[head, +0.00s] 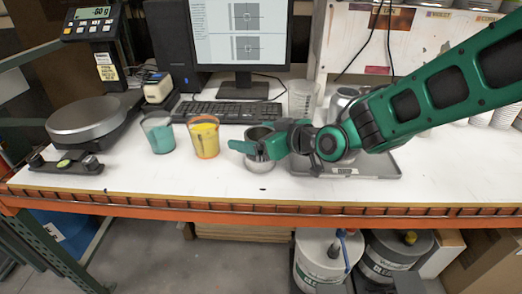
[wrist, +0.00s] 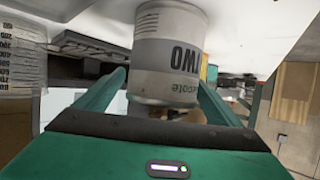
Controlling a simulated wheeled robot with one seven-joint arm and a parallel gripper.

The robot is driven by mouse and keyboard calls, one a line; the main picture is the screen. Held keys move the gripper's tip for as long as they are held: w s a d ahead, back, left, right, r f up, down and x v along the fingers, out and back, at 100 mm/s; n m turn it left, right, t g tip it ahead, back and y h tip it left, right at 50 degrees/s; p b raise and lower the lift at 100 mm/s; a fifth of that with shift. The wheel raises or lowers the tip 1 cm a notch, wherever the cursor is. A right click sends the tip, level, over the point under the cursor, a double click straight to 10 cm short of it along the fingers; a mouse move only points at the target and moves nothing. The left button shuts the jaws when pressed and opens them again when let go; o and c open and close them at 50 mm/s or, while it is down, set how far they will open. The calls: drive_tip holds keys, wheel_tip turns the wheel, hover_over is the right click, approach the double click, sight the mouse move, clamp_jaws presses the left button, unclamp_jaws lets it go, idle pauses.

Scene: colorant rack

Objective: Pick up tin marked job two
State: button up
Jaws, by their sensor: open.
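A metal tin (head: 262,164) stands on the white bench in front of the keyboard, partly hidden by my gripper (head: 258,143) in the head view. In the wrist view the tin (wrist: 168,55) appears upside down, with a grey and white label whose large letters read "TWO". My gripper (wrist: 163,88) is open, with one green finger on each side of the tin. I cannot tell whether either finger touches it. The tin is upright on the bench.
A yellow-filled cup (head: 204,138) and a teal-filled cup (head: 158,133) stand left of the tin. A grey tray (head: 375,170) lies to the right, with a clear beaker (head: 303,98) behind. A scale (head: 88,118) is at far left. The front bench strip is mostly clear.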

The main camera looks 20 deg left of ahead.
drive_tip(key=shift+w+a+f, duration=0.25)
drive_tip(key=shift+w+a, duration=0.05)
drive_tip(key=shift+a, duration=0.2)
drive_tip(key=shift+c, duration=0.5)
drive_tip(key=c, duration=1)
drive_tip(key=shift+r, duration=0.1)
drive_tip(key=shift+c, duration=0.2)
